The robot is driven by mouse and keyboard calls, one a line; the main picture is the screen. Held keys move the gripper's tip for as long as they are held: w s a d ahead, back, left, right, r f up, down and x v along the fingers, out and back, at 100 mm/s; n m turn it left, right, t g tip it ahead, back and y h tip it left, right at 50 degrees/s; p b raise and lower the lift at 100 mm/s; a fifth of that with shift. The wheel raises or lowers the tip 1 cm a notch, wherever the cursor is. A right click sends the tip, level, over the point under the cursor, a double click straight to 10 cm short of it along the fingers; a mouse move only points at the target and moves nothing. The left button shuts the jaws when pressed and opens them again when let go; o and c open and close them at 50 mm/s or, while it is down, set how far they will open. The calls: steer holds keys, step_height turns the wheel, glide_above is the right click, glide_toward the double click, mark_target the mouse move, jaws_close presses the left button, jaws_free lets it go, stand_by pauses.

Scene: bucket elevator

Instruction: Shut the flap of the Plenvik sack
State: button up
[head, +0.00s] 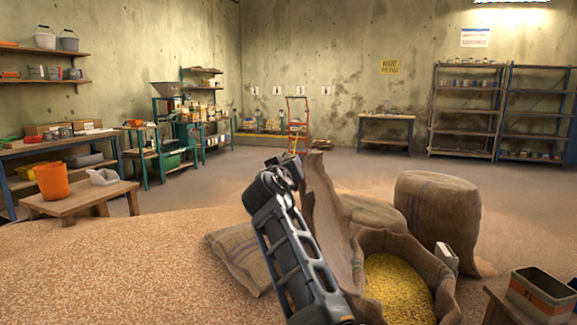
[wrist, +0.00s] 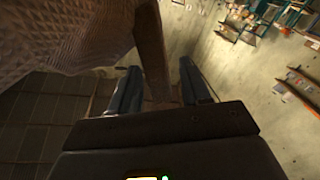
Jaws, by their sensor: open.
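An open burlap sack (head: 437,272) full of yellow grain stands at the front right in the head view. Its tall flap (head: 323,212) stands up on the sack's left side. I cannot read the name Plenvik on it. My gripper (head: 296,164) is at the flap's upper left edge, and my arm hides part of the flap. In the wrist view my gripper (wrist: 158,88) is open, with a finger on each side. The flap's brown edge (wrist: 150,45) runs down between the fingers; I cannot tell whether they touch it. Woven burlap (wrist: 70,35) fills the upper left there.
A full sack (head: 437,205) stands behind the open one, and a flatter sack (head: 240,258) lies left of my arm. A small table with a box (head: 541,292) is at the front right. A grain heap (head: 110,270) covers the left front.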

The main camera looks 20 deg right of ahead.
steer(key=shift+x, duration=1.55)
steer(key=shift+c, duration=0.3)
jaws_close()
